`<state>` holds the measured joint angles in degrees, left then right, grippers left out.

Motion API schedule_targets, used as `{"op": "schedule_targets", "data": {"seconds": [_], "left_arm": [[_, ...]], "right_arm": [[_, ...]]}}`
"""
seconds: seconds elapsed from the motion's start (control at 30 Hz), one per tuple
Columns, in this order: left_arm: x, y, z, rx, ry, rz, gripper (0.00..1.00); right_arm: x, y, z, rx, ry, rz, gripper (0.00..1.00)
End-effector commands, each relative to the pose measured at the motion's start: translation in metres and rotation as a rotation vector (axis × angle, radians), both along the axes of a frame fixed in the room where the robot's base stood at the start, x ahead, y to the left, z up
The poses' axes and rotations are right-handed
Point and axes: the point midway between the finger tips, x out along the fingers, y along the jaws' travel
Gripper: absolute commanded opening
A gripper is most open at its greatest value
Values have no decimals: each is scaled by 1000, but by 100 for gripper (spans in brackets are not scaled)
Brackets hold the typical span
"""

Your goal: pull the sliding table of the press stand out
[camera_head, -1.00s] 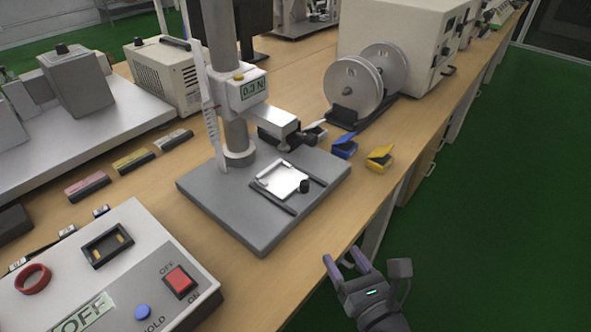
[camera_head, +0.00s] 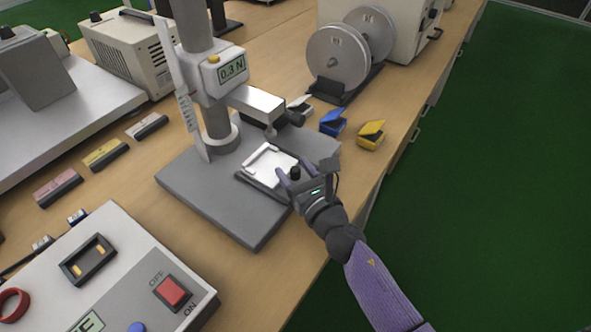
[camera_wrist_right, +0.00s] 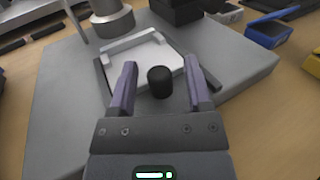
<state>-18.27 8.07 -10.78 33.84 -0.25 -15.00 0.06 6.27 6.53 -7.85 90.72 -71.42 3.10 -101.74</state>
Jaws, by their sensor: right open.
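The press stand has a grey base (camera_head: 205,190), a round column and a force gauge reading 0.3 N (camera_head: 231,71). Its white sliding table (camera_head: 268,161) lies between two dark rails on the base, and also shows in the right wrist view (camera_wrist_right: 147,58). A black knob (camera_wrist_right: 160,82) stands at the table's near edge, and shows in the head view (camera_head: 295,173). My right gripper (camera_head: 293,175) is open, with its purple fingers on either side of the knob. In the right wrist view the fingers (camera_wrist_right: 160,88) show gaps to the knob on both sides. My left gripper is not in view.
A control box with a red switch (camera_head: 172,292) stands at the lower left. Blue (camera_head: 333,122) and yellow (camera_head: 371,135) small boxes lie right of the stand, before a spool holder (camera_head: 340,60). The bench's right edge is close, with green floor beyond.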

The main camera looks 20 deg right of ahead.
Motion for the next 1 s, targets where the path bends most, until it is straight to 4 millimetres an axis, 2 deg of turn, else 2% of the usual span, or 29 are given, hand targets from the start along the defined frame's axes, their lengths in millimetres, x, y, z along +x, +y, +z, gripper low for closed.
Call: {"op": "schedule_targets", "data": {"seconds": [0.1,0.13,0.4,1.0], "left_arm": [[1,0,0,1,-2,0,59],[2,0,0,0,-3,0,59],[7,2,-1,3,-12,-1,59],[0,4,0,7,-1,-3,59]], "right_arm": [[0,0,0,0,0,0,64],[0,0,0,0,0,0,59],[0,0,0,0,0,0,2],[0,0,0,1,0,0,0]]}}
